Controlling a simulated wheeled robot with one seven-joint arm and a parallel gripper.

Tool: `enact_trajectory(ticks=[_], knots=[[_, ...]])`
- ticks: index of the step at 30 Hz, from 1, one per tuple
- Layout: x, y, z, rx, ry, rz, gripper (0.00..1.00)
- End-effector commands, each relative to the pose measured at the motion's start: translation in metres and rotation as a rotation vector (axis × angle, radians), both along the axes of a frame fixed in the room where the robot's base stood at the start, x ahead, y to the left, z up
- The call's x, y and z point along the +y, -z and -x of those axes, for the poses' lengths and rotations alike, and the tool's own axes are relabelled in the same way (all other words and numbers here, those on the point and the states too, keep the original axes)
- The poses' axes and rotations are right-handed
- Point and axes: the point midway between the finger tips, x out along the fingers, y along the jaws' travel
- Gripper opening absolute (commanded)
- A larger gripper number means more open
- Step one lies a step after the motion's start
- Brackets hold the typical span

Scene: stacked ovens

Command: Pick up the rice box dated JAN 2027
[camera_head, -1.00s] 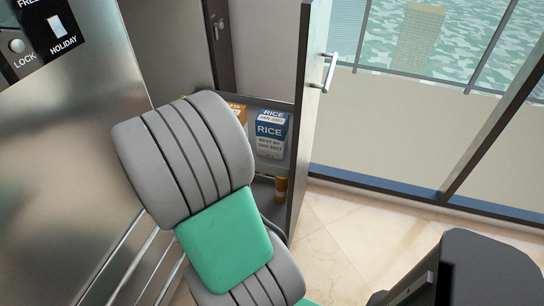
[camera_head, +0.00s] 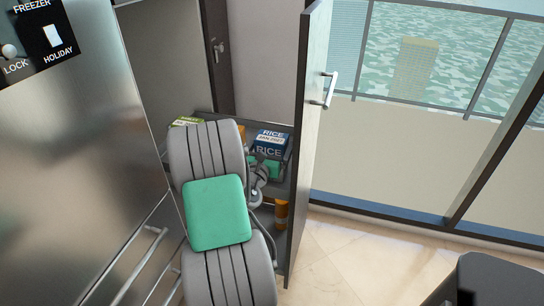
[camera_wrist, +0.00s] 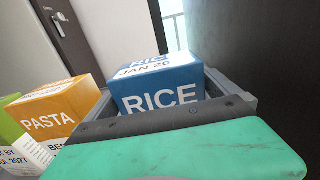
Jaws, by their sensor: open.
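The rice box (camera_head: 271,139) is blue on top, with "RICE" and "JAN 2027" on it. It stands on the right of a grey pull-out shelf. In the wrist view the rice box (camera_wrist: 160,88) is straight ahead, with its lower part hidden. My gripper (camera_head: 264,167) is open, with green parts just in front of the box's lower face. I cannot tell whether it touches the box. In the wrist view a green part of it crosses the bottom.
An orange pasta box (camera_wrist: 52,112) stands left of the rice box, and a green box (camera_wrist: 12,128) further left. The shelf's grey rim (camera_wrist: 222,88) rises around the boxes. An open cabinet door (camera_head: 310,130) bounds the right; a steel fridge (camera_head: 80,150) is at left.

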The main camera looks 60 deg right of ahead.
Motion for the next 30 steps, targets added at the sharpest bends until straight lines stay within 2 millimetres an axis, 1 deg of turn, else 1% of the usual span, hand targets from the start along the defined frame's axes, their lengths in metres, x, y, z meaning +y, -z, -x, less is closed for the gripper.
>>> enact_trajectory(ticks=[1, 2, 30], knots=[[0.0001, 0.0002, -0.0001, 0.0, 0.0, 0.0, 0.98], [0.0002, 0.0002, -0.0001, 0.0, 0.0, 0.0, 0.96], [0.0008, 0.0004, -0.0005, -0.003, -0.001, -0.001, 0.2]])
